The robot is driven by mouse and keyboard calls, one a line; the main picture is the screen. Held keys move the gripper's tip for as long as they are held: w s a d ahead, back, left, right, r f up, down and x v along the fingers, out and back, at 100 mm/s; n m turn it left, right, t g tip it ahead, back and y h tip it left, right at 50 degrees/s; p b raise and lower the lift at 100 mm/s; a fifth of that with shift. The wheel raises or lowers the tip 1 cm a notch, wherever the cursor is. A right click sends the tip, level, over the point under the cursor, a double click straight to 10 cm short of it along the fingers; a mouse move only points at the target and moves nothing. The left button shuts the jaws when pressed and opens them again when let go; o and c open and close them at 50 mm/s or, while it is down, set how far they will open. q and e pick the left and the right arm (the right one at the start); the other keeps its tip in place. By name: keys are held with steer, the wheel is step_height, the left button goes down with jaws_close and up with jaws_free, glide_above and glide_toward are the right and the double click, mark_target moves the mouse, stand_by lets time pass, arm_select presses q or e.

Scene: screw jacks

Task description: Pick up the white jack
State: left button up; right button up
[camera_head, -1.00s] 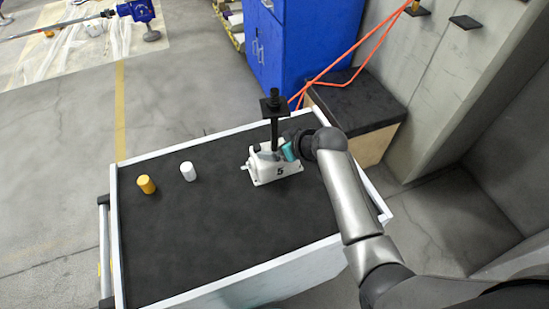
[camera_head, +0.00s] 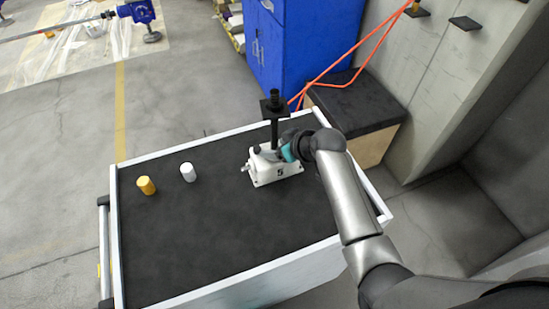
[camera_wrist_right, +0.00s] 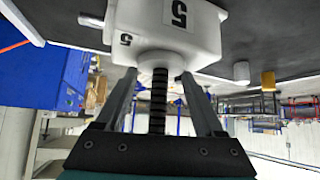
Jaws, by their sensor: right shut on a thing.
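The white jack (camera_head: 268,170) has a dark upright screw with a square top plate and a number 5 on its body. It stands upright on the black top of the cart, right of centre in the head view. My right gripper (camera_head: 285,152) is at the jack's upper part, coming in from the right. In the right wrist view the two fingers of my right gripper (camera_wrist_right: 160,82) are on either side of the jack's neck, shut on it, with the white jack body (camera_wrist_right: 165,28) beyond. My left gripper is in neither view.
A white cylinder (camera_head: 188,172) and a yellow cylinder (camera_head: 146,185) stand on the cart (camera_head: 215,238), left of the jack. The cart top's front is clear. A blue cabinet (camera_head: 300,45), orange cables (camera_head: 335,65) and a dark-topped box (camera_head: 360,102) are behind.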

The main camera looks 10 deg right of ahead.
jaws_close()
